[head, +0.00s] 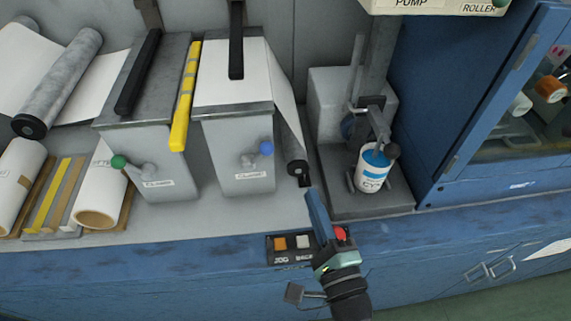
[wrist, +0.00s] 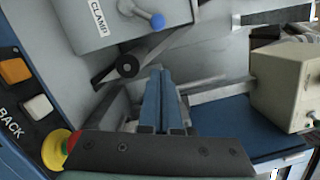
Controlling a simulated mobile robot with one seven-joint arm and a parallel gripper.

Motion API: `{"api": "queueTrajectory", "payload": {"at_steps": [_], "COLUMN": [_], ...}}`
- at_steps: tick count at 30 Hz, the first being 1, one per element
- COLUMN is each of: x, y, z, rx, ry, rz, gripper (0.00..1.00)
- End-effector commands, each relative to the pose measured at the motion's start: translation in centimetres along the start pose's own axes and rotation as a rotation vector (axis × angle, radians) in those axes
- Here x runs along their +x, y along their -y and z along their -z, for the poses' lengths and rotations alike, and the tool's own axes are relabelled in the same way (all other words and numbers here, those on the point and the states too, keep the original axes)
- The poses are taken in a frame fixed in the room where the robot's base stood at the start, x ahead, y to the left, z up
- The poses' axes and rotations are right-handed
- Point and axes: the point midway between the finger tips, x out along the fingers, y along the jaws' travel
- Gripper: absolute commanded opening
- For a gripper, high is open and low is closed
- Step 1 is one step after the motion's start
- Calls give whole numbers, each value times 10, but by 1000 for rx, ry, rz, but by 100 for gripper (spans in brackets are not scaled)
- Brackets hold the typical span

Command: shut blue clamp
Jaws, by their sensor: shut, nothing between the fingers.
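The blue clamp is a lever with a blue ball knob (head: 266,148) on the front of the right-hand grey clamp block (head: 238,178). Its short grey arm slants up to the right from its pivot, above a label. The wrist view shows the same blue knob (wrist: 157,21) at the top, beside the word CLAMP. My gripper (head: 312,192) is in front of the bench, below and to the right of the knob, apart from it. Its fingers (wrist: 166,75) are together with nothing between them.
A dark-ended roller (head: 297,168) stands between the clamp block and my gripper. A button box with orange button (head: 279,243) and a red stop button (head: 340,234) sits at the bench edge. A green-knobbed clamp (head: 118,161) is to the left; a pump with a white can (head: 373,168) is to the right.

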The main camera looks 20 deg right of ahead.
Motion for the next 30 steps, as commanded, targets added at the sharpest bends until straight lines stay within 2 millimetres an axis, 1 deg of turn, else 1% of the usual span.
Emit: {"api": "queueTrajectory", "payload": {"at_steps": [1, 3, 13, 17, 20, 23, 30], "x": [-6, -9, -10, -4, 7, 24, 72], "y": [-8, -12, -11, -10, -9, -8, -8], "z": [6, 10, 11, 10, 10, 10, 11], "rx": [31, 56, 63, 62, 62, 61, 61], "ry": [-15, -25, -26, -25, -23, -22, -22], "rz": [-3, -4, -3, -3, -3, -1, -2], "gripper": [0, 0, 0, 0, 0, 0, 0]}}
